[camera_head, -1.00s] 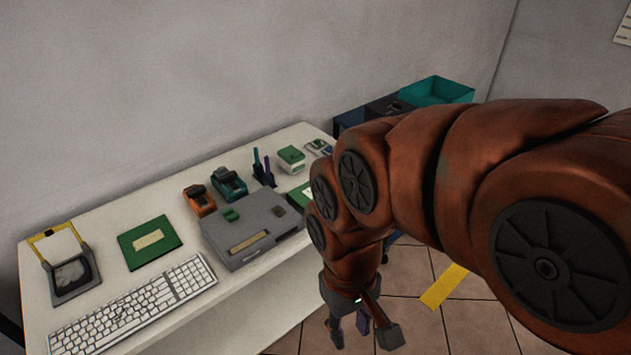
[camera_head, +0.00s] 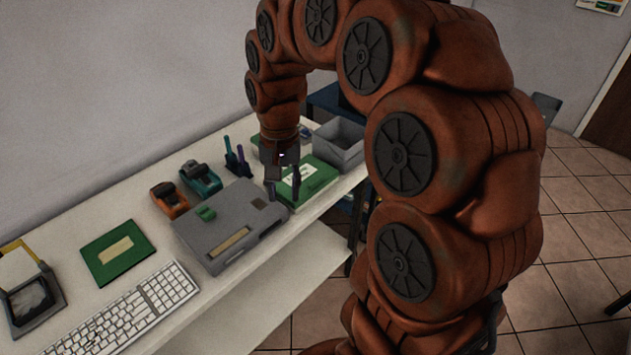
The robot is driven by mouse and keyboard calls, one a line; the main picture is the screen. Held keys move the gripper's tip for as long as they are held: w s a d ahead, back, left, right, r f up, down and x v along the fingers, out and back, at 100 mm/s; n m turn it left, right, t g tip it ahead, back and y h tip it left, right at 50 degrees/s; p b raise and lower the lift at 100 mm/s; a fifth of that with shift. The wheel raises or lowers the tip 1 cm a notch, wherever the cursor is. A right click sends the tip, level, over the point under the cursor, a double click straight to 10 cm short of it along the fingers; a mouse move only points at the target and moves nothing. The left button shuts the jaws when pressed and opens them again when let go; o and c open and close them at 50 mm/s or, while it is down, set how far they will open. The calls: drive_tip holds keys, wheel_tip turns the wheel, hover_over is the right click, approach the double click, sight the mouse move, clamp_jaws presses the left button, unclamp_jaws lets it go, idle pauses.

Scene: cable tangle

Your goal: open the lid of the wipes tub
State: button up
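No tub with a plain wipes label can be made out. A grey box (camera_head: 218,232) with a small green tab on top and a tan label lies in the middle of the table; I cannot tell if it is the tub. A small green-and-white container seen earlier behind it is now mostly or wholly hidden by my arm. My gripper (camera_head: 283,193) points down, its fingers apart and seemingly empty, at the right end of the grey box and in front of a green book (camera_head: 318,176). Whether it touches either is unclear.
An orange device (camera_head: 169,199), a teal device (camera_head: 200,178) and a pen holder (camera_head: 237,162) stand along the back. A green folder (camera_head: 117,252) and a white keyboard (camera_head: 130,310) lie left. A grey open bin (camera_head: 340,143) is at the right end.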

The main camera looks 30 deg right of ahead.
drive_tip(key=w+d+f+m+b, duration=0.2)
drive_tip(key=w+d+f+m, duration=0.25)
drive_tip(key=w+d, duration=0.45)
drive_tip(key=m, duration=0.4)
hover_over(316, 181)
drive_tip(key=shift+t, duration=0.3)
wheel_tip(316, 181, down, 6)
drive_tip(key=shift+a+f+b, duration=0.1)
drive_tip(key=shift+a+b, duration=0.05)
drive_tip(key=shift+b, duration=0.25)
drive_tip(key=shift+f, duration=0.3)
wheel_tip(316, 181, down, 7)
drive_tip(key=shift+f+p, duration=0.15)
drive_tip(key=shift+p, duration=1)
drive_tip(key=shift+c, duration=0.3)
clamp_jaws()
